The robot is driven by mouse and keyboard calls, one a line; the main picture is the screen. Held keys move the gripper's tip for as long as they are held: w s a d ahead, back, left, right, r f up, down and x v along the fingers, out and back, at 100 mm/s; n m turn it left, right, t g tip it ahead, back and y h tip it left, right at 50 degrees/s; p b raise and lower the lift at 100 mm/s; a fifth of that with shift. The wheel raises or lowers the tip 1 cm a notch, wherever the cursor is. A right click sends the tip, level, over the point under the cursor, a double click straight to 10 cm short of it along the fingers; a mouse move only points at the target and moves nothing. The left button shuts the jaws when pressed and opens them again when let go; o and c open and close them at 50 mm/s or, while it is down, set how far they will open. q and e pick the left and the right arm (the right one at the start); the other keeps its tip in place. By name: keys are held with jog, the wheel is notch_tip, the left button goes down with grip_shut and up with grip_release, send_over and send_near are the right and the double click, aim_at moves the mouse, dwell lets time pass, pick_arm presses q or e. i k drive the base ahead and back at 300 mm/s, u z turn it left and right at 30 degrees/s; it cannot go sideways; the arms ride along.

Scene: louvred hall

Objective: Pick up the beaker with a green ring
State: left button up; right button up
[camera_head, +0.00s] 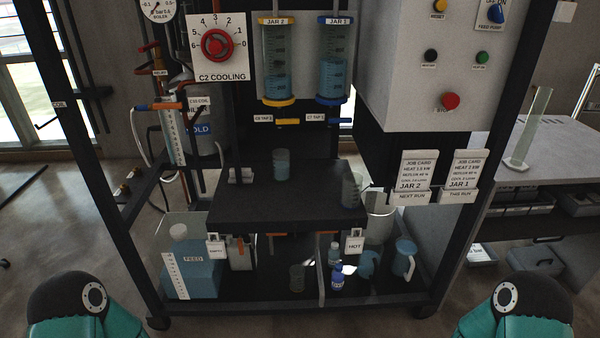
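A clear beaker with bluish contents (282,163) stands upright on the black raised shelf (265,200), near its back middle. A second clear vessel (352,190) stands at the shelf's right edge. A third small clear beaker (297,278) stands on the lower deck, below the shelf. I cannot make out a green ring on any of them. Only teal and black links of my arms show, in the bottom left and bottom right corners. Neither gripper is in view.
Posts of the dark frame rise at both sides. A blue feed container (195,268) stands lower left. Blue jugs (403,260), a small blue bottle (337,282) and a white bucket (380,222) stand lower right. Two jars (276,65) (336,65) hang above the shelf. The shelf's left front is clear.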

aim_at(281, 165)
jog(key=u, duration=0.15)
jog(key=i, duration=0.9)
jog(key=z, duration=1.5)
jog(key=i, duration=0.1)
jog(key=u, duration=2.65)
jog(key=k, duration=1.2)
jog(key=z, duration=0.1)
jog(key=i, duration=0.6)
